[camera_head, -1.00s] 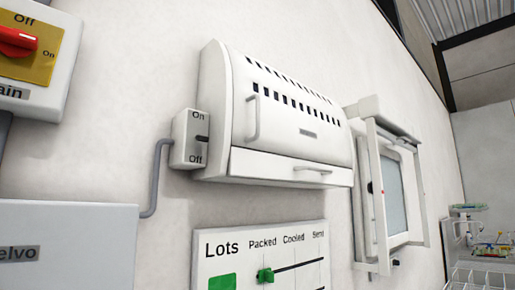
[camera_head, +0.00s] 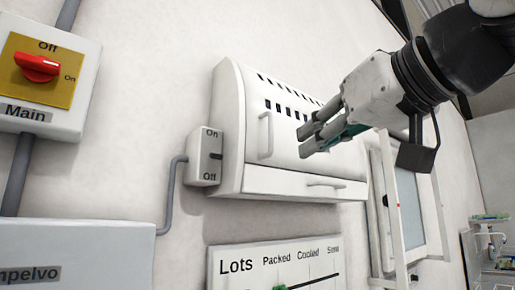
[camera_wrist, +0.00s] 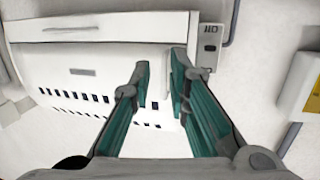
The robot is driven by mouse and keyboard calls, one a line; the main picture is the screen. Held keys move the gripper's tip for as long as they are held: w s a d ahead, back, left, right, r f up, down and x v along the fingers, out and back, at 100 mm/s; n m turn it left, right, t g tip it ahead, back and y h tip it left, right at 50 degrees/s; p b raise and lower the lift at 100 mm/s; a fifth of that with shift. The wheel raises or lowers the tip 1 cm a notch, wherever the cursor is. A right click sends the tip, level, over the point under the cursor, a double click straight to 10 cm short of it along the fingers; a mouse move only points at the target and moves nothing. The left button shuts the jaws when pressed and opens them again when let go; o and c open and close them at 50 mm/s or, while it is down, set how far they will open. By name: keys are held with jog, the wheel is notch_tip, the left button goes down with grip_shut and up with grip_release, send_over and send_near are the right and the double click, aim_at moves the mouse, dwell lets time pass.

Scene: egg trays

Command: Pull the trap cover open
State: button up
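A white trap box with a rounded front cover (camera_head: 257,105) hangs on the wall, and the cover looks closed. A vertical bar handle (camera_head: 266,135) is on the cover's left side. A lower flap (camera_head: 275,181) with a small horizontal handle (camera_head: 325,183) runs along the bottom. My gripper (camera_head: 304,142) is open and empty, in front of the cover, right of the vertical handle. In the wrist view the box appears inverted, with the lower flap (camera_wrist: 130,25) on top and my parted fingers (camera_wrist: 160,68) over the cover.
An On/Off switch box (camera_head: 203,157) with a cable sits just left of the trap. A Main switch (camera_head: 45,85) is at far left. A Lots board (camera_head: 230,264) is below. A framed window (camera_head: 410,205) stands to the right.

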jog(key=t+y, duration=0.1)
send_near(272, 127)
jog(key=v, duration=0.3)
jog(key=p+x, duration=0.1)
jog(key=x, duration=1.2)
jog(key=shift+w+a+p, duration=0.1)
jog(key=shift+w+p, duration=0.1)
jog(key=shift+p, duration=0.15)
grip_shut()
